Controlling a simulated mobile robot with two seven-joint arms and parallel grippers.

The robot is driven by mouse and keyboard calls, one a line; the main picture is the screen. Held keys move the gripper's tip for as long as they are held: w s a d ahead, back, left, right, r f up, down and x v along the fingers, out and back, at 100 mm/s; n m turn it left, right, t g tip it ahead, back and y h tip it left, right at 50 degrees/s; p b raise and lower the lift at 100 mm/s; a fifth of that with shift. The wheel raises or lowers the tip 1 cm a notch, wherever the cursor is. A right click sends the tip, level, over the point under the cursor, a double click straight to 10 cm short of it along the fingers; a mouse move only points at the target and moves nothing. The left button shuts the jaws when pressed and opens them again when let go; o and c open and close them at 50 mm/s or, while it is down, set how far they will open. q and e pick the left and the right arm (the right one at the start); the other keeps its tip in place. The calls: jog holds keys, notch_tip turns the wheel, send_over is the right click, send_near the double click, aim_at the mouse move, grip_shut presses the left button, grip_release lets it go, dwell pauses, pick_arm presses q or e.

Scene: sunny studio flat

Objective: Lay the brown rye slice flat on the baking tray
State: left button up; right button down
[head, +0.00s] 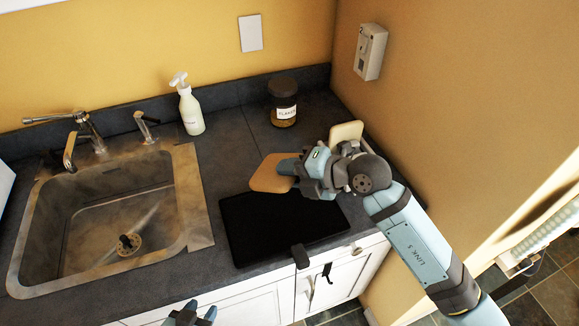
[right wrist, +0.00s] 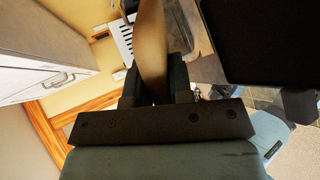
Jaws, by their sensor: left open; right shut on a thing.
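The brown rye slice (head: 271,174) is held in my right gripper (head: 290,168), which is shut on it. In the head view it appears above the back left part of the black baking tray (head: 250,232), apart from its surface as far as I can tell. In the right wrist view the slice (right wrist: 152,45) stands nearly edge-on between the fingers of my right gripper (right wrist: 155,85). The tray lies on the dark counter, and its bare surface shows. My left gripper (head: 190,316) is open and empty at the bottom edge, in front of the cabinets.
A paler slice (head: 346,131) shows behind my right gripper; what supports it is mostly hidden. A dark-lidded jar (head: 283,103) and a white soap bottle (head: 190,110) stand at the back. The sink (head: 110,225) is left of the tray. A wall (head: 420,120) bounds the right.

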jog(key=shift+f, duration=1.55)
jog(key=b, duration=0.2)
send_over(291, 220)
jog(key=shift+w+a+f, duration=0.1)
jog(key=shift+a+f, duration=0.05)
jog(key=shift+f, duration=2.5)
jog(key=shift+f+b, duration=0.7)
jog(key=shift+f, duration=1.65)
jog(key=shift+f, duration=0.3)
jog(key=shift+f, duration=0.15)
jog(key=shift+f+y+b, duration=0.2)
jog(key=shift+y+b, duration=0.1)
jog(key=shift+b, duration=0.65)
jog(key=shift+t, duration=0.3)
